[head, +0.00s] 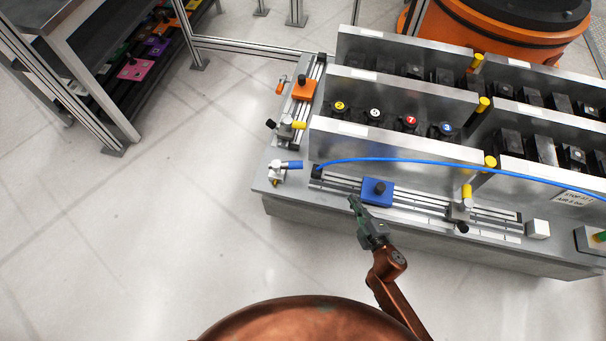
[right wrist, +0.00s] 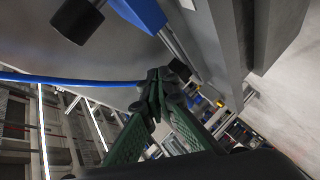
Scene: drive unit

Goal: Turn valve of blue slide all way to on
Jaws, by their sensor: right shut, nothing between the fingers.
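The blue slide (head: 377,192) is a blue block with a dark knob on a rail along the front of the metal bench. A valve with a blue handle (head: 292,165) stands on a white and brass body (head: 277,172) at the bench's left front corner, left of the slide. My right gripper (head: 354,202) is shut and empty, just left of the blue slide at the bench's front edge. In the right wrist view, its green fingers (right wrist: 158,88) meet at the tips, with the blue slide (right wrist: 140,12) and its dark knob (right wrist: 78,20) above. My left gripper is not in view.
A blue hose (head: 400,162) arches from the rail's left end to the right. An orange slide (head: 303,89) and its valve (head: 281,87) sit at the bench's left side. Metal walls (head: 395,135) rise behind the rail. The floor left of the bench is clear.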

